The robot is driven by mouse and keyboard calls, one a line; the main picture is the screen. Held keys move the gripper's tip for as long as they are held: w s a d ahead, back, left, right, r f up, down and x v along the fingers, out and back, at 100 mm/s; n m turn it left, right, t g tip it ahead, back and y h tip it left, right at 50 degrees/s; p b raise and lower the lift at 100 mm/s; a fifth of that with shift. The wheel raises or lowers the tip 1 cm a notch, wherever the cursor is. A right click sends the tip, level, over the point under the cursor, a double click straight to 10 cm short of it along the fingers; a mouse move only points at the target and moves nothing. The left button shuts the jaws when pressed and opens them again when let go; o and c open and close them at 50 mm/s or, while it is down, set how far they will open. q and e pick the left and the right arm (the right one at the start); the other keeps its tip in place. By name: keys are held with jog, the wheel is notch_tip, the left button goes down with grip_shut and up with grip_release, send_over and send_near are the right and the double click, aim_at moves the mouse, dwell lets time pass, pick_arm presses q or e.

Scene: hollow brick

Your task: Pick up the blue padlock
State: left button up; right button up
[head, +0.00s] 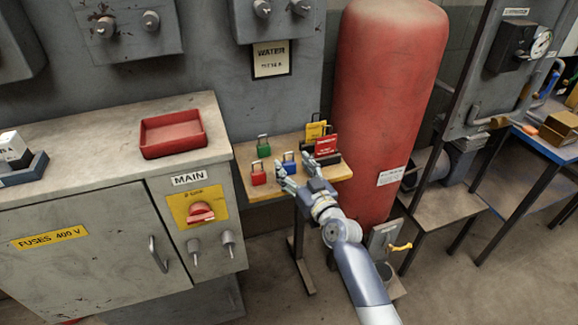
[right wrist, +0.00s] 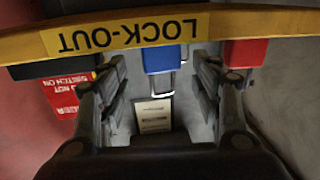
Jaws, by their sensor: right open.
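The blue padlock (head: 289,161) stands on the small wooden table (head: 262,190), between a red padlock (head: 258,175) and the tags at the right. My right gripper (head: 292,168) is open and reaches over the table's front edge, its fingertips close to the blue padlock. In the right wrist view, which looks upside down, the blue padlock (right wrist: 163,60) shows beyond the open fingers (right wrist: 158,88), roughly in line with the gap between them. Its lower part is hidden by the yellow LOCK-OUT edge. I see nothing between the fingers. My left gripper is not in view.
A green padlock (head: 263,147) stands behind the red one. Yellow (head: 315,131) and red tags (head: 326,145) stand close to the gripper's right. A red tank (head: 385,90) rises behind the table. A cabinet (head: 90,225) with a red tray (head: 172,143) borders the left.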

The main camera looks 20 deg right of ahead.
aim_at(288, 161)
jog(key=w, duration=0.3)
jog(key=shift+w+a+f, duration=0.1)
jog(key=shift+w+a, duration=0.1)
jog(key=shift+a, duration=0.1)
jog(key=c, duration=1.3)
jog(key=shift+o, duration=0.2)
